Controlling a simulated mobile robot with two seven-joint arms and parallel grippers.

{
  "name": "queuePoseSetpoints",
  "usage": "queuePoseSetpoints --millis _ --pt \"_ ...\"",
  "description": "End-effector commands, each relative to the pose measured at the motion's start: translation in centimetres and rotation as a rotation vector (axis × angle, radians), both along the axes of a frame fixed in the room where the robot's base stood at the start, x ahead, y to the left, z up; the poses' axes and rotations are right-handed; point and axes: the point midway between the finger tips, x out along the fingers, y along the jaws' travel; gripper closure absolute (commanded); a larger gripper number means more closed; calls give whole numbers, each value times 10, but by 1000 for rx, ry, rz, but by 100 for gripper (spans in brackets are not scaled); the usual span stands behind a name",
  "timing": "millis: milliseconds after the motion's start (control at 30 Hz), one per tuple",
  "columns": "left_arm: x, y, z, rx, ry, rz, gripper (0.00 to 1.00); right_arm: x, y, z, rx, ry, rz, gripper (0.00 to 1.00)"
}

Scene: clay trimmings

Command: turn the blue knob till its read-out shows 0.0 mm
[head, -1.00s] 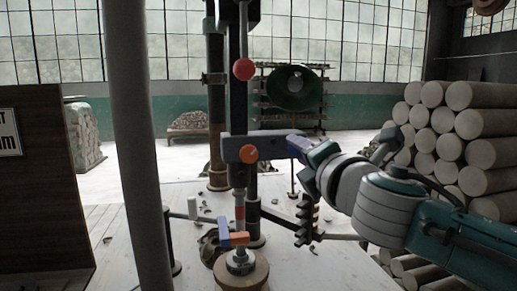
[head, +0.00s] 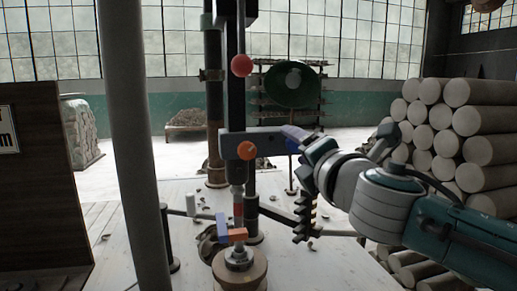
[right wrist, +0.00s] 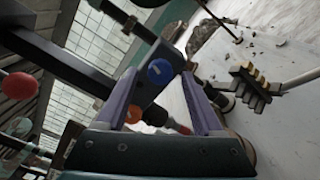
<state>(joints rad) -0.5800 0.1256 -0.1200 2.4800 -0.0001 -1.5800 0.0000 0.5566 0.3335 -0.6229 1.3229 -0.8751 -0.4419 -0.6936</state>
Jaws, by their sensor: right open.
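The blue knob (right wrist: 160,70) is a round cap on the side of a dark housing in the right wrist view. My right gripper (right wrist: 159,76) is open, with its two purple fingers apart on either side of the knob in that view. I cannot tell whether they touch it. In the head view my right gripper (head: 292,134) is at the right end of the grey housing (head: 266,133), and the blue knob is hidden there. A white sign (head: 8,130) at the left edge is cut off; only an "m" shows, so no value is readable. My left gripper is not in view.
An orange knob (head: 247,150) sits on the housing's front, with a red ball (head: 242,65) above. Below stand a blue block (head: 222,227) and a round wooden base (head: 240,272). A grey post (head: 137,150) stands left; stacked logs (head: 440,125) are right.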

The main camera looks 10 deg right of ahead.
Motion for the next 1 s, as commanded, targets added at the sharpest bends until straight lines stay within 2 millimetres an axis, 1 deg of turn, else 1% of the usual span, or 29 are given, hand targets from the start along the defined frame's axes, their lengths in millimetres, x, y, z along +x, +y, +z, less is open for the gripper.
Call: queuePoseSetpoints --millis 167,267,400,600,700,800,1000 --pt "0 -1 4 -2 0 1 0 -12 -1 0 0 1 2 31" --pt "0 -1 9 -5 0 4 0 -28 -1 1 1 2 2 31" --pt "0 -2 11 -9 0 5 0 -54 -2 0 0 3 2 31" --pt "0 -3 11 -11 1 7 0 -85 -3 -1 -1 3 1 31" --pt "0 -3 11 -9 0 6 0 -94 -3 -1 -1 1 0 31" --pt "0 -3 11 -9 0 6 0 -98 -4 0 -1 0 0 31" --pt "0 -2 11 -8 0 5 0 -99 -4 0 -1 0 0 31"
